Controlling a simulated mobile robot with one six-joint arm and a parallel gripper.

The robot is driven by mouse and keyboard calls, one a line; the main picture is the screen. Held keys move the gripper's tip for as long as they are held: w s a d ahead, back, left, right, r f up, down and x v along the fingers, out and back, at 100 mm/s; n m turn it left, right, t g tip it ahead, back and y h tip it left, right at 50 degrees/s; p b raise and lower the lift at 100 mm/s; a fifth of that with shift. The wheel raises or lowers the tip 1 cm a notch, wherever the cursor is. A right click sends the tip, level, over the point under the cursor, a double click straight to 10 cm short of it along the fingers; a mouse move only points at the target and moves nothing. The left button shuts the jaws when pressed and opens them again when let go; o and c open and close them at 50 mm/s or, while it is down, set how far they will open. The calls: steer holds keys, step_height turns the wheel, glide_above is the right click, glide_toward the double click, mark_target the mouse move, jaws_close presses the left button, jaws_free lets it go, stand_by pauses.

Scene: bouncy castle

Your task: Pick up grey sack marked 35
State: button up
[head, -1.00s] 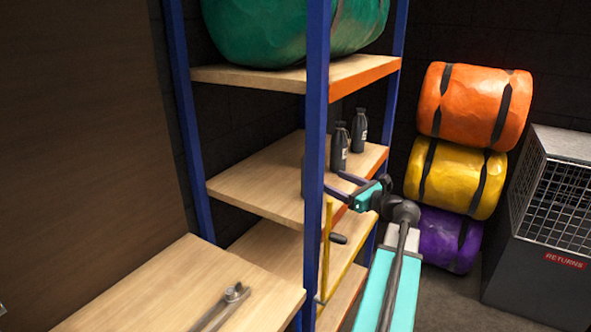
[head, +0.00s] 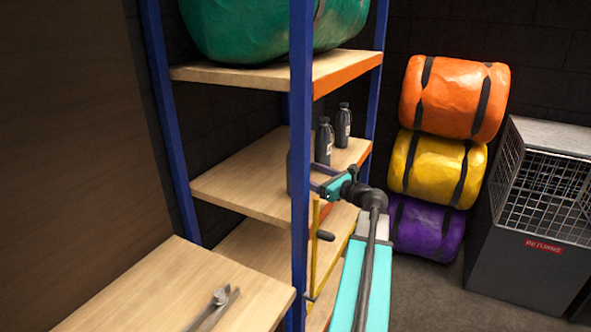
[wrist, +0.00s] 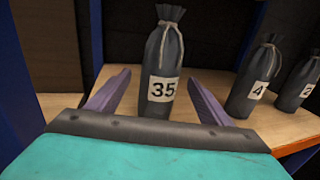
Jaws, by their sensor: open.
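The grey sack marked 35 (wrist: 163,66) stands upright on the wooden middle shelf, tied at its neck, in the wrist view. In the head view it is mostly hidden behind the blue post, with a dark sliver (head: 290,173) showing. My gripper (wrist: 157,76) is open, its two purple fingers pointing at the sack, one on each side of it in the picture. I cannot tell whether the fingertips reach around it. No contact shows. In the head view my gripper (head: 313,178) is at the shelf's front edge by the post.
Two more grey sacks stand to the right on the shelf, one marked 4 (wrist: 257,88) and one partly cut off (wrist: 299,84). The blue post (head: 301,120) is close to my gripper. A green bag (head: 255,30) lies on the shelf above. A returns cage (head: 535,215) stands right.

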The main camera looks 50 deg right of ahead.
mark_target(287, 157)
steer(key=shift+w+p, duration=0.35)
steer(key=shift+w, duration=1.95)
steer(key=shift+w, duration=0.15)
steer(key=shift+w+f+p, duration=0.1)
steer(key=shift+w+p, duration=1)
steer(key=shift+w, duration=1.35)
steer(key=c, duration=1.6)
steer(key=shift+r, duration=0.25)
steer(key=shift+r+b, duration=0.55)
steer(key=shift+r, duration=0.6)
steer(key=s+d+b, duration=0.1)
steer(key=s, duration=0.4)
steer(key=s+d+r+b, duration=0.1)
steer(key=s, duration=0.4)
steer(key=s+d+r+b, duration=0.1)
steer(key=s, duration=0.4)
steer(key=shift+s+r+b, duration=0.15)
steer(key=shift+s+b, duration=0.15)
steer(key=shift+s, duration=0.1)
